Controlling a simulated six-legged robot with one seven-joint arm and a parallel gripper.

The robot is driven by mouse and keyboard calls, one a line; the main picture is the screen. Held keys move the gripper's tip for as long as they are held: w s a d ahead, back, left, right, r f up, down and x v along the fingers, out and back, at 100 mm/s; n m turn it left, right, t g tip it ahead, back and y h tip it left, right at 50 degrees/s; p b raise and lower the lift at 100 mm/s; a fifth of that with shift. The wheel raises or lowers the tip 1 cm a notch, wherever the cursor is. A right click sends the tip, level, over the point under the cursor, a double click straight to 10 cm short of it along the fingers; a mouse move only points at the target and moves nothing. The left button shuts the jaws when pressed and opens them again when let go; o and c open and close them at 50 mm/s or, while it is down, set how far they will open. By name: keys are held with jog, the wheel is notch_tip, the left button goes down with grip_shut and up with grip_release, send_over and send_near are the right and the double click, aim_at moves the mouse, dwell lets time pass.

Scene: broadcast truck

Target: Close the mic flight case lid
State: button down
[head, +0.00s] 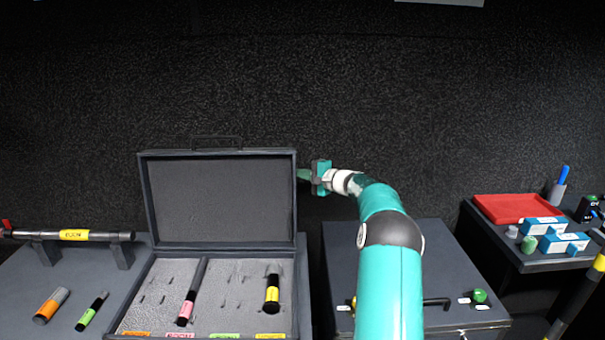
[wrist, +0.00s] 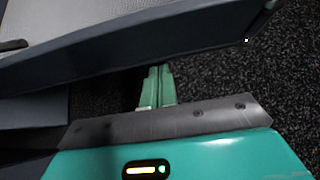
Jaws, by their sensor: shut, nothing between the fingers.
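The mic flight case stands open on the left. Its lid (head: 220,200) is upright, with grey lining facing me. Its base (head: 160,285) holds a pink-banded mic (head: 188,300) and a yellow-banded mic (head: 272,292) in grey foam. My gripper (head: 304,175) is at the lid's upper right edge, and its fingertips are partly hidden behind the lid. In the wrist view the green fingers (wrist: 156,85) are together and empty, close to the lid's dark edge (wrist: 150,45). I cannot tell whether they touch it.
An orange-banded mic (head: 50,305) and a green-banded mic (head: 92,311) lie left of the case. A boom pole (head: 100,235) rests on stands behind them. A dark cabinet (head: 450,260) stands right of the case. A side table holds a red tray (head: 518,207) and blue-white boxes (head: 563,243).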

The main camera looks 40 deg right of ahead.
jog(key=shift+s+a+r, duration=0.1)
jog(key=shift+s+a, duration=0.2)
jog(key=shift+s, duration=0.1)
jog(key=shift+s, duration=0.15)
